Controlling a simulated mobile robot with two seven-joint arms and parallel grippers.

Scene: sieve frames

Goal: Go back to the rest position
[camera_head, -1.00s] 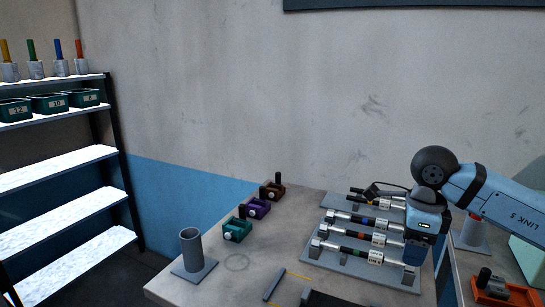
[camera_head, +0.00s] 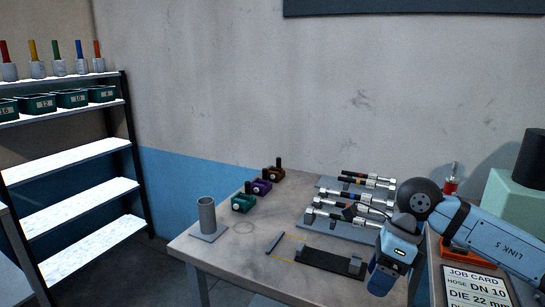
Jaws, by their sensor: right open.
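My right gripper (camera_head: 381,284) hangs from the blue arm at the lower right, pointing down over the front right of the workbench (camera_head: 235,265). It is open, and I see nothing held in it; its fingertips are small and dark here. It is in front of the rack (camera_head: 325,224) with several hose assemblies (camera_head: 353,198) lying across it, and hides part of the rack's right side. My left gripper is out of view.
A grey tube stand (camera_head: 207,216) is on the bench's left. Teal (camera_head: 243,203), purple (camera_head: 260,187) and brown (camera_head: 273,173) blocks sit behind it. A dark fixture (camera_head: 330,262) lies near the front. A job card (camera_head: 477,287) is at right; a shelf (camera_head: 80,210) stands left.

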